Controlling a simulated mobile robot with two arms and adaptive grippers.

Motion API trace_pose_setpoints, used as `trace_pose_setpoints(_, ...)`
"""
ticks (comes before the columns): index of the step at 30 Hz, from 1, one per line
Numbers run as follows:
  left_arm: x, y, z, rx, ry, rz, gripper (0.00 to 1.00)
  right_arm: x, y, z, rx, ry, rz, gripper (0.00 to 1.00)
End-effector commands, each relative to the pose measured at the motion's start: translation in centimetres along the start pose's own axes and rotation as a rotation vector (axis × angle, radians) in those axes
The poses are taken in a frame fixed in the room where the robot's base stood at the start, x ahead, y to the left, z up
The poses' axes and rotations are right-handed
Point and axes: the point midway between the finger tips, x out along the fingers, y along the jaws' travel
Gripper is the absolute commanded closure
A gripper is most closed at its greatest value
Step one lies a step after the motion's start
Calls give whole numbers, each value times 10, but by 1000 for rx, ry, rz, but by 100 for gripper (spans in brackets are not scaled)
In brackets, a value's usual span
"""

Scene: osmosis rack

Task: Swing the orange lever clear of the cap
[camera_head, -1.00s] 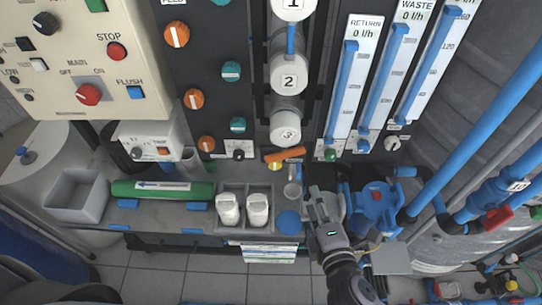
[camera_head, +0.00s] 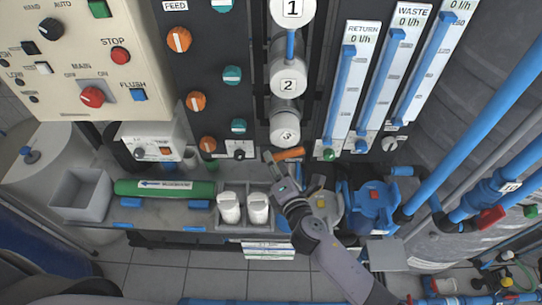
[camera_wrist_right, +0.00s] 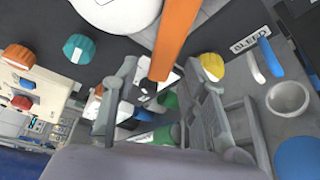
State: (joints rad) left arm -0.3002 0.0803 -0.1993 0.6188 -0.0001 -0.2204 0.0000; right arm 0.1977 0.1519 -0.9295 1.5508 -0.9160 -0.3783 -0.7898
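The orange lever (camera_head: 290,153) sticks out just below the white cylinder end marked 3 (camera_head: 286,132), which looks like the cap. In the right wrist view the lever (camera_wrist_right: 176,38) runs down from the top edge, overlapping the right side of a white round part (camera_wrist_right: 115,12) in the picture. My right gripper (camera_head: 272,168) is at the lever's left end, in front of the panel. In the wrist view its fingers (camera_wrist_right: 163,88) are apart, with the lever's lower end appearing between them; I cannot tell if they touch it. My left gripper is not in view.
A yellow knob (camera_wrist_right: 212,67), a BLEED label (camera_wrist_right: 250,45) and a grey cup (camera_wrist_right: 288,98) are close to the right finger. Two white bottles (camera_head: 257,208) stand in a grey holder below. A blue-topped housing (camera_head: 373,205) stands right of my right arm.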

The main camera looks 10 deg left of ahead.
Motion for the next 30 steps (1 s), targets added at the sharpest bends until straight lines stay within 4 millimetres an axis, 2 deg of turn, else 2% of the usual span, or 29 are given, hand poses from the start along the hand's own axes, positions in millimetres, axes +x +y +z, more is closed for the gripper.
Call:
trace_pose_setpoints(3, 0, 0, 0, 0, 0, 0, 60, 17, 0, 1, 1, -2, 1, 60)
trace_pose_setpoints(6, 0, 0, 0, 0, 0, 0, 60, 25, 0, 0, 1, -2, 0, 60)
trace_pose_setpoints(17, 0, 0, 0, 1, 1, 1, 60, 29, 0, 0, 2, -1, 0, 60)
trace_pose_setpoints(30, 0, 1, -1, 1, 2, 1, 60, 29, 0, 0, 1, -1, 0, 89)
